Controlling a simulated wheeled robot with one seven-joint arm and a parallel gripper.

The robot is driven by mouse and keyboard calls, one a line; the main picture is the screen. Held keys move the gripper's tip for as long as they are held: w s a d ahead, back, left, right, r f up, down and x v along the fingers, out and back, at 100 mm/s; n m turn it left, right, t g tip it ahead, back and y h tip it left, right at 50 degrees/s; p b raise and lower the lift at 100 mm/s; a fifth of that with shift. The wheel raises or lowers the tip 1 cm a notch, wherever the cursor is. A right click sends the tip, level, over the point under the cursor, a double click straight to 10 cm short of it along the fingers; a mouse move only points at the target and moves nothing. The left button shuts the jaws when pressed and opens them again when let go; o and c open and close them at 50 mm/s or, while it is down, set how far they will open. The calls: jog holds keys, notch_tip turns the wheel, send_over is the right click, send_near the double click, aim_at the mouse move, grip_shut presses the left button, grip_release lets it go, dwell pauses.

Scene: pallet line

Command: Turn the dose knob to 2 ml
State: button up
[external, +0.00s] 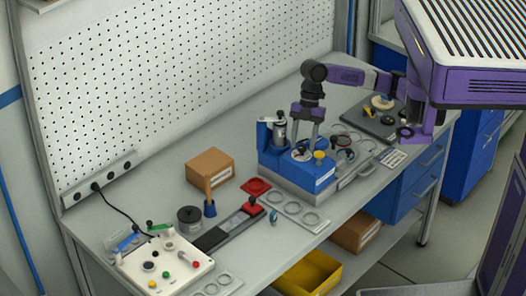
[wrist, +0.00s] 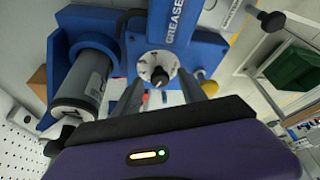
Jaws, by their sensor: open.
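The dose knob (wrist: 160,76) is a small dark knob at the centre of a round white dial with dark marks, on a blue dispenser (wrist: 190,28) labelled GREASE. The marks are too small to read. In the external view the blue dispenser (external: 268,157) stands on the bench, with the white dial (external: 301,156) on its top. My gripper (external: 304,147) points down over the dial, fingers apart. In the wrist view my gripper (wrist: 160,84) has one finger on each side of the knob, with visible gaps; I cannot tell whether the fingertips are down at knob height.
A grey cylinder (wrist: 84,82) stands on the dispenser left of the dial, close to my gripper. A yellow button (external: 319,155) is to its right.

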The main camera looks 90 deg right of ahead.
jog(key=shift+c, duration=0.2)
grip_shut()
jog(key=shift+a+m, duration=0.1)
jog(key=shift+m, duration=0.2)
jog(key=m, duration=0.1)
jog(key=m+t+b, duration=0.1)
jog(key=m, duration=0.1)
jog(key=shift+s+a+f+m+h, duration=0.1)
jog(key=shift+a+m+h, duration=0.05)
jog(key=shift+m+h, duration=0.2)
jog(key=shift+s+a+m+t+h+b, duration=0.1)
jog(key=shift+m+t+h+b, duration=0.55)
jog(key=shift+m, duration=1.5)
jog(key=shift+o, duration=0.2)
grip_release()
